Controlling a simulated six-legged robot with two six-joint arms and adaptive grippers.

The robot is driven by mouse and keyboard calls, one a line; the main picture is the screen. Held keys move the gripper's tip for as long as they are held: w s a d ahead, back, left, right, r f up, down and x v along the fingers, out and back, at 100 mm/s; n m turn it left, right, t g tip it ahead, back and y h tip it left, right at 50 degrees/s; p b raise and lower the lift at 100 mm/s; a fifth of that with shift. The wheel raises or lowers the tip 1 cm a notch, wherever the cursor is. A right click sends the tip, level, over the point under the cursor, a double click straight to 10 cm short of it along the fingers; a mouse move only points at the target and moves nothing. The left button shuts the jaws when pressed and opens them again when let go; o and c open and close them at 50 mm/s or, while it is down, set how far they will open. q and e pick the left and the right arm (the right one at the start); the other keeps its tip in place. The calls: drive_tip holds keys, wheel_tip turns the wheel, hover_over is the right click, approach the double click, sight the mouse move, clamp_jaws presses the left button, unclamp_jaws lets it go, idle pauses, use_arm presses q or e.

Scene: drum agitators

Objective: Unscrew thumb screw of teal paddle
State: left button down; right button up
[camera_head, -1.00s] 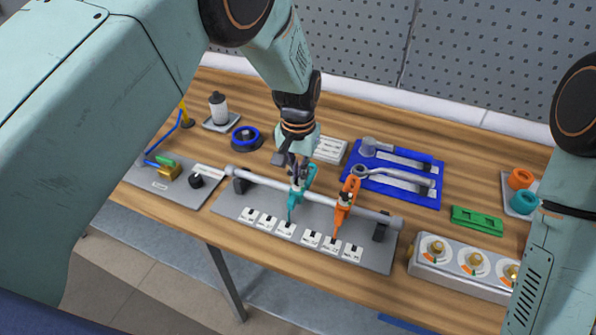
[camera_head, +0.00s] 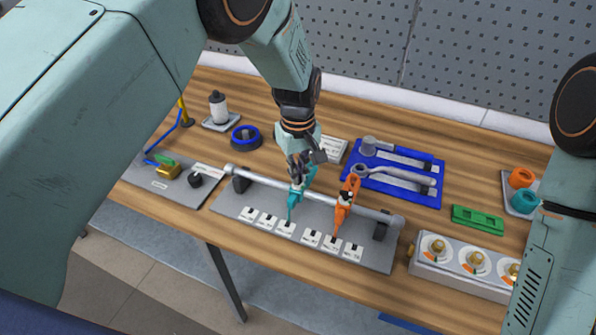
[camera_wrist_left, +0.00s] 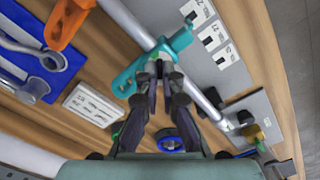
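The teal paddle (camera_head: 293,203) hangs on the grey horizontal rod (camera_head: 264,180), its lower end near the white labels. It also shows in the left wrist view (camera_wrist_left: 178,42), clamped around the rod. My left gripper (camera_head: 299,181) is over the paddle's upper part, pointing down. In the left wrist view its fingertips (camera_wrist_left: 159,68) are close together at the paddle's clamp, apparently shut on the thumb screw, which they hide. My right arm stands at the right edge; its gripper is out of view.
An orange paddle (camera_head: 343,207) sits on the same rod, close on the right. Behind are a blue tray (camera_head: 424,194) with tools and a white label plate (camera_head: 333,150). A grey box with dials (camera_head: 455,274) and a green block (camera_head: 477,219) are at right.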

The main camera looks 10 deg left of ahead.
use_arm(q)
drive_tip(key=shift+s+f+n, duration=0.2)
drive_tip(key=shift+n, duration=0.3)
idle(0.3)
drive_tip(key=c, duration=1.5)
unclamp_jaws()
drive_tip(key=shift+w, duration=0.2)
drive_tip(key=shift+r, duration=0.2)
wheel_tip(320, 180, up, 12)
drive_tip(key=shift+f, duration=0.15)
